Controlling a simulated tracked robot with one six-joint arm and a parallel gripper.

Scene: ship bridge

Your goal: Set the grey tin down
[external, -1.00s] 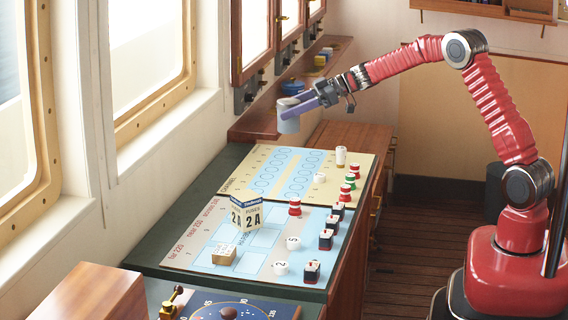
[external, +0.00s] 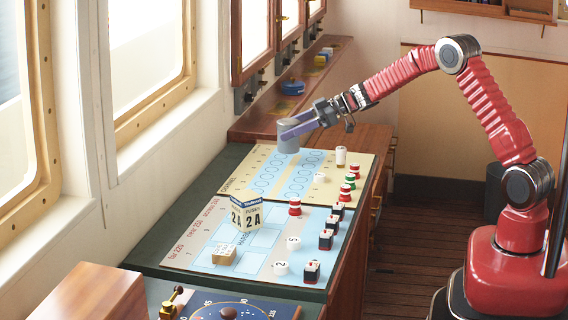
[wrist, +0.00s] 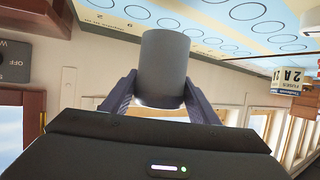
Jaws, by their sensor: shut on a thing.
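The grey tin (external: 288,140) is a short plain cylinder, held upright at the far end of the yellow board (external: 252,187) with blue circles. My gripper (external: 298,130) is shut on it, one finger on each side. In the wrist view the tin (wrist: 163,68) sits between the two fingers (wrist: 160,95), with the circles of the board beyond it. The tin's base is at or just above the board's far edge; I cannot tell whether it touches.
A cream piece (external: 340,155), a white disc (external: 319,177) and red and green pieces (external: 352,175) stand on the board's right side. A blue tin (external: 292,87) is on the back shelf.

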